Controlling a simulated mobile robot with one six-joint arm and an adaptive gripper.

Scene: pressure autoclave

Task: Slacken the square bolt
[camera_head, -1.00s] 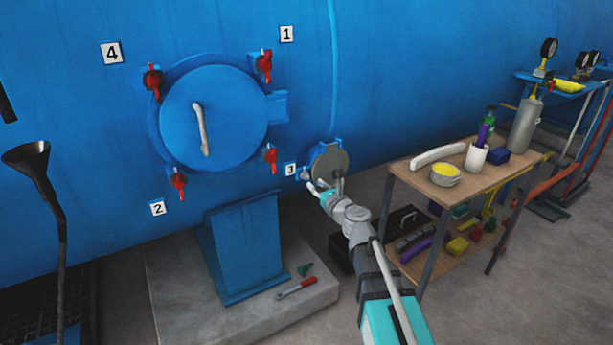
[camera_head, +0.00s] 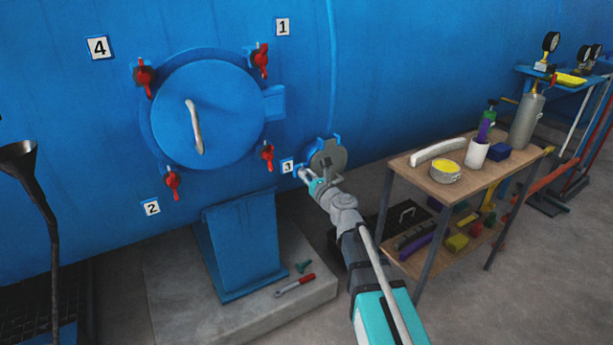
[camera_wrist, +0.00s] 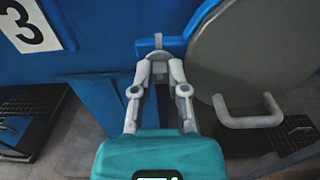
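The small round grey hatch (camera_head: 328,157) sits low on the blue vessel, right of the number 3 sign (camera_head: 287,166). It fills the upper right of the wrist view (camera_wrist: 255,45). A small grey bolt (camera_wrist: 158,41) stands in a blue lug (camera_wrist: 174,45) at the hatch's left edge. My gripper (camera_wrist: 159,62) is at this lug, its two pale fingers leaning in on either side of the bolt's near end. Whether they touch it I cannot tell. In the head view my gripper (camera_head: 304,176) is small, and the bolt is not clearly visible.
A grey handle (camera_wrist: 247,112) juts from the hatch, right of my fingers. A two-level trolley (camera_head: 405,167) with cups and bottles stands right of my arm. A red-handled tool (camera_head: 295,285) lies on the concrete plinth (camera_head: 240,318). The large blue door (camera_head: 210,115) is left.

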